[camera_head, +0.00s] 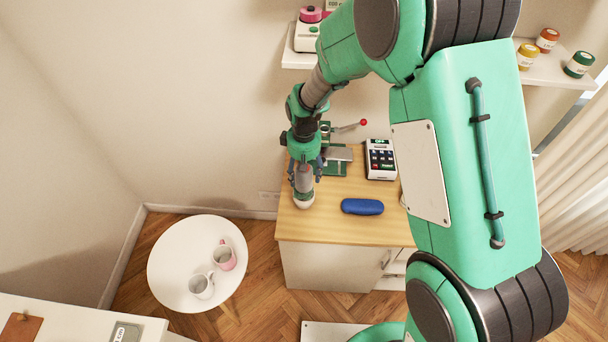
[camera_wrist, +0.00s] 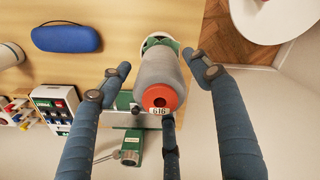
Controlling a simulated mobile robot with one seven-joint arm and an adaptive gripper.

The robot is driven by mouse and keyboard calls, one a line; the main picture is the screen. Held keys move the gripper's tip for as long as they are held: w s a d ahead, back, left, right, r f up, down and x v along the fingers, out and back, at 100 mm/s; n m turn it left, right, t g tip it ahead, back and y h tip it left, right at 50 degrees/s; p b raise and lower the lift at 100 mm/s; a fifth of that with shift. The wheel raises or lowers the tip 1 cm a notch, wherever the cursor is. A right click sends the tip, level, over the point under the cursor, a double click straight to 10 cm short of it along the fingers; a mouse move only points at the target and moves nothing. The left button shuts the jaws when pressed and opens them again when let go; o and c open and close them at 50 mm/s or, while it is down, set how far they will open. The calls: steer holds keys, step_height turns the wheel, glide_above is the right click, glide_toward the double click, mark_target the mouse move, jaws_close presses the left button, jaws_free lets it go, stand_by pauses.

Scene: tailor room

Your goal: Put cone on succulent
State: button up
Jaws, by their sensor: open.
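The cone (camera_wrist: 158,82) is a grey thread cone with an orange-red end labelled 616. It also shows in the head view (camera_head: 304,180), about upright over the left part of the wooden tabletop. A small white pot with green in it, apparently the succulent (camera_wrist: 150,39), shows at the cone's far end; its pale body is under the cone in the head view (camera_head: 303,202). The cone seems to rest on it, though contact is mostly hidden. My gripper (camera_wrist: 161,72) is open, its fingers apart on both sides of the cone, with visible gaps.
A blue case (camera_head: 362,206) lies right of the cone. A calculator-like device (camera_head: 380,159) and a green machine (camera_head: 336,160) with a red-knobbed lever stand behind. A round white table (camera_head: 170,275) holds two mugs. The tabletop's front is clear.

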step_height(320, 180, up, 11)
steer(key=p, duration=0.1)
stand_by(0.4)
steer(key=shift+r, duration=0.1)
stand_by(0.7)
steer(key=s+d+r+m+t, duration=0.1)
steer(key=s+d+r+m, duration=0.1)
steer(key=s+d+r, duration=0.6)
steer(key=s+d+r+m+t, duration=0.2)
steer(key=d+r, duration=0.5)
steer(key=r, duration=0.4)
steer(key=s+d+r+m+t, duration=0.1)
steer(key=s+d+r+m, duration=0.1)
steer(key=s+d, duration=0.3)
steer(key=s+d+r+m+t, duration=0.1)
steer(key=s+d+r+m, duration=0.2)
steer(key=s, duration=1.1)
step_height(320, 180, up, 2)
steer(key=shift+d+t, duration=0.3)
steer(key=shift+d, duration=0.95)
